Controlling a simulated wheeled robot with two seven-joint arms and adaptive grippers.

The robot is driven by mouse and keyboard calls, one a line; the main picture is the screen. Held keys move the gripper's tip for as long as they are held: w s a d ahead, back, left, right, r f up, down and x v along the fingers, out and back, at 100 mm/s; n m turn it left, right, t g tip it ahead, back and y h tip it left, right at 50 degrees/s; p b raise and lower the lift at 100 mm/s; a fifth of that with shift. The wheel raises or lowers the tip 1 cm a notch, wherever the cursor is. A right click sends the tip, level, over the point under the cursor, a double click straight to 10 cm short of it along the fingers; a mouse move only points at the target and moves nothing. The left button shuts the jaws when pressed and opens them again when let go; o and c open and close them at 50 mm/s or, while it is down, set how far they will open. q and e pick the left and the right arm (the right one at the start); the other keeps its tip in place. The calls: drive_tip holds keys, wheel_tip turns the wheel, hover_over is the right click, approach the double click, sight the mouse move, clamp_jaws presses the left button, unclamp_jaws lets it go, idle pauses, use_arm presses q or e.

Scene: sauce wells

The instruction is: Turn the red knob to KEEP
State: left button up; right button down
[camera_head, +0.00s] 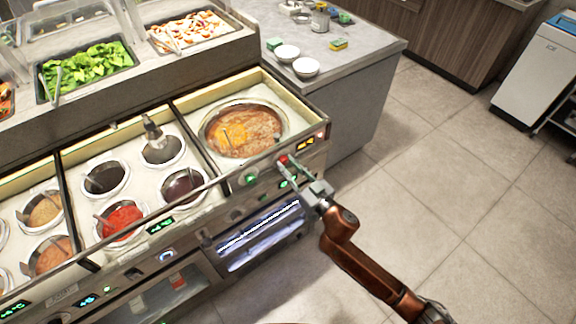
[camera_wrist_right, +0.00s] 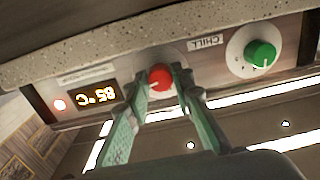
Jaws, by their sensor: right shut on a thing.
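The red knob (camera_wrist_right: 160,77) is on the counter's front panel and has a pale pointer mark. It sits between the green fingers of my right gripper (camera_wrist_right: 162,88), which is shut on it. In the head view the red knob (camera_head: 283,159) is small and partly covered by the gripper (camera_head: 287,168). The wrist view is upside down; a CHILL label (camera_wrist_right: 206,42) reads there between the red knob and a green knob. I cannot read a KEEP label in either view. My left gripper is not in view.
A green knob (camera_wrist_right: 260,54) is beside the red one. A lit temperature display (camera_wrist_right: 95,96) is on its other side. Above the panel is a large round well (camera_head: 270,140) of brown sauce. Smaller sauce wells (camera_head: 122,218) lie to the left. The floor (camera_head: 450,180) at right is clear.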

drive_tip(key=n+p, duration=0.1)
drive_tip(key=n, duration=0.1)
drive_tip(key=n+p, duration=0.2)
drive_tip(key=shift+r+n, duration=0.2)
drive_tip(key=shift+n, duration=0.2)
drive_tip(key=n+p, duration=0.1)
drive_tip(key=n, duration=0.1)
drive_tip(key=shift+n, duration=0.4)
drive_tip(key=n+p, duration=0.1)
drive_tip(key=n, duration=0.1)
drive_tip(key=shift+n, duration=0.3)
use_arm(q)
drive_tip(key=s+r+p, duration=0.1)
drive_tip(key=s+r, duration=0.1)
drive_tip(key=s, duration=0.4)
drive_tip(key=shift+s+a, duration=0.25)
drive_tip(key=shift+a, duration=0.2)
use_arm(e)
drive_tip(key=n, duration=0.5)
drive_tip(key=shift+f+n, duration=0.15)
drive_tip(key=shift+n, duration=0.15)
drive_tip(key=c, duration=1.7)
unclamp_jaws()
drive_tip(key=shift+o, duration=0.2)
